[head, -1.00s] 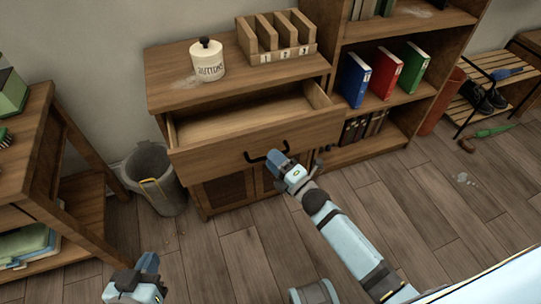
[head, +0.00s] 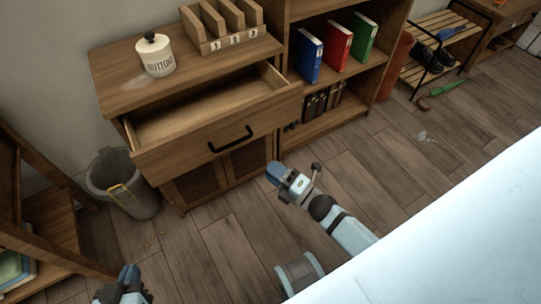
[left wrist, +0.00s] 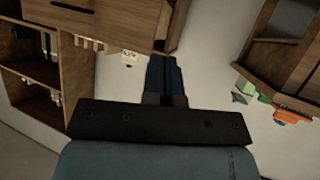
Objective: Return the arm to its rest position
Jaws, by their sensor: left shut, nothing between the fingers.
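My left gripper (head: 129,272) is low at the left of the head view, over the floor, touching nothing that I can see. Its blue fingers are together and empty; they also show in the left wrist view (left wrist: 166,75). My right gripper (head: 275,172) is over the floor in front of the wooden cabinet (head: 186,190), apart from the dark handle (head: 231,139) of the drawer. The drawer (head: 205,110) is pulled out and its visible inside is empty. I cannot tell how far apart the right fingers are.
A white button jar (head: 155,57) and a wooden sorter (head: 222,28) stand on the cabinet. A grey bin (head: 126,186) stands beside it, near a wooden shelf unit (head: 50,212) at the left. The floor (head: 385,165) at the right is mostly clear.

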